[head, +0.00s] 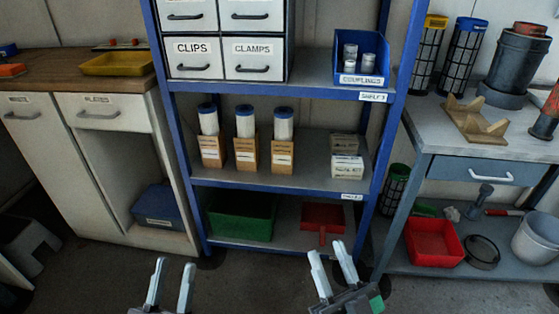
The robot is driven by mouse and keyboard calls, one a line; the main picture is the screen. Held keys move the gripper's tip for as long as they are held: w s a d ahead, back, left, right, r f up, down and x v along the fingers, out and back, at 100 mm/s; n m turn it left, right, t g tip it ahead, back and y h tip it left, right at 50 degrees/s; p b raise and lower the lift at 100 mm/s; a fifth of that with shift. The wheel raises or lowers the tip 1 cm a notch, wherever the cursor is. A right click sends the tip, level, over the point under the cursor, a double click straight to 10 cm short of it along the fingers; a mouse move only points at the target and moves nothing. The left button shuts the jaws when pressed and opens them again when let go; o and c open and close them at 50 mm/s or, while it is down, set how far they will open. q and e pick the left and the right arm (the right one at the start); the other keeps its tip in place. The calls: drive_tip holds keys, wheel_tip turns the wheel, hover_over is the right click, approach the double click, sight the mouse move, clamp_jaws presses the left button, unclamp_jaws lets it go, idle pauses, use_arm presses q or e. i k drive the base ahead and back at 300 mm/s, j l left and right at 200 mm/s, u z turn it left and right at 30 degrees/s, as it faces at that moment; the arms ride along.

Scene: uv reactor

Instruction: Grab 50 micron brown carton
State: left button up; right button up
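Three brown cartons stand in a row on the middle shelf in the head view, each with a white blue-capped filter cartridge upright in it: a left carton (212,152), a middle carton (246,154) and a right carton (282,156). Their white labels are too small to read, so I cannot tell which is 50 micron. My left gripper (174,276) is open and empty, low in front of the shelf unit. My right gripper (332,262) is open and empty, low in front of the red tray. Both are below and apart from the cartons.
The blue-framed shelf unit (178,150) has drawers and a blue couplings bin (361,58) above. Pale boxes (346,166) sit right of the cartons. A green crate (242,220) and red tray (322,217) are below. A wooden-topped cabinet (78,100) and grey workbench (465,135) flank the unit.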

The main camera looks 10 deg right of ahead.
sight(247, 151)
drive_tip(key=i+l+z, duration=0.2)
drive_tip(key=i+l, duration=0.35)
drive_tip(key=i+l+z, duration=0.15)
drive_tip(key=i+l, duration=0.3)
drive_tip(key=i, duration=0.3)
